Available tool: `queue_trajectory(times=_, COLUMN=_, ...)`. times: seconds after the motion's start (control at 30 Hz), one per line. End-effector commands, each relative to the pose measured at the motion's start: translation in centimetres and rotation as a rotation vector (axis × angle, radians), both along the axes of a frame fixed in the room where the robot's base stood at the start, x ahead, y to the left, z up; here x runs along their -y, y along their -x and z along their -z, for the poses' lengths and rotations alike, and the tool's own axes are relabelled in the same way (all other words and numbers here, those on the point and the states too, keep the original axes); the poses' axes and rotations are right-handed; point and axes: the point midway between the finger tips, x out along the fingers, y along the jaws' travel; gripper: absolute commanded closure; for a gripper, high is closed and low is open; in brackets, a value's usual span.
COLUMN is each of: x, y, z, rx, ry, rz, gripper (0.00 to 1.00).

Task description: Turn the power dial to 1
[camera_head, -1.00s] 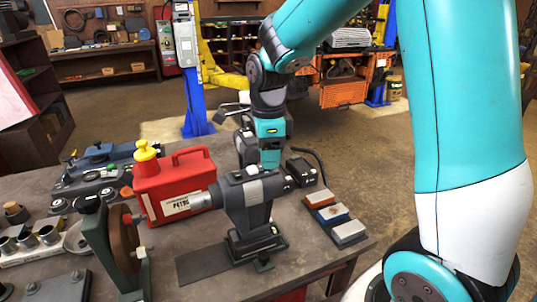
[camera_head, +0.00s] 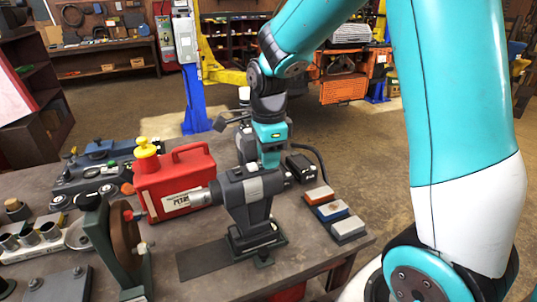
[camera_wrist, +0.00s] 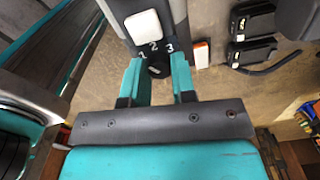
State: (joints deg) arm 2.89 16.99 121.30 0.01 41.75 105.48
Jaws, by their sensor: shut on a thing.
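The power dial (camera_wrist: 158,66) is a small black knob on a dark grey housing (camera_wrist: 181,12), with white numbers 1, 2 and 3 arced around its far side. My gripper (camera_wrist: 158,76) has its teal fingers on either side of the dial, shut on it. A small light mark shows on the knob, but I cannot tell which number it points at. A pale square button (camera_wrist: 143,25) sits beyond the numbers. In the head view, my gripper (camera_head: 269,158) reaches down behind the grey tool on the bench, and the dial is hidden there.
The grey tool on a stand (camera_head: 247,195) and a red petrol can (camera_head: 175,180) stand close to my gripper. Black battery packs (camera_head: 300,166) and coloured sharpening blocks (camera_head: 332,210) lie to its right. A bench grinder (camera_head: 122,240) stands at the front left.

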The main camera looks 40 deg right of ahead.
Motion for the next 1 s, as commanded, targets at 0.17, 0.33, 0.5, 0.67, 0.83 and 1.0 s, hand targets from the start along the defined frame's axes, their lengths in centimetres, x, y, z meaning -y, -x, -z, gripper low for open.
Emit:
queue_trajectory(times=0.17, x=-0.01, y=-0.03, z=-0.07, rx=0.001, ry=0.0, rz=-0.173, gripper=0.99)
queue_trajectory(times=0.33, x=-0.01, y=-0.03, z=-0.05, rx=0.001, ry=-0.001, rz=-0.227, gripper=0.99)
queue_trajectory(times=0.5, x=-0.01, y=-0.04, z=-0.05, rx=0.002, ry=0.0, rz=-0.226, gripper=0.99)
queue_trajectory(times=0.67, x=-0.01, y=-0.04, z=-0.05, rx=0.001, ry=-0.001, rz=-0.225, gripper=0.5)
queue_trajectory(times=0.83, x=0.0, y=-0.02, z=-0.04, rx=0.001, ry=0.0, rz=-0.224, gripper=0.49)
queue_trajectory(times=1.0, x=0.0, y=-0.05, z=-0.29, rx=0.002, ry=0.0, rz=-0.224, gripper=0.49)
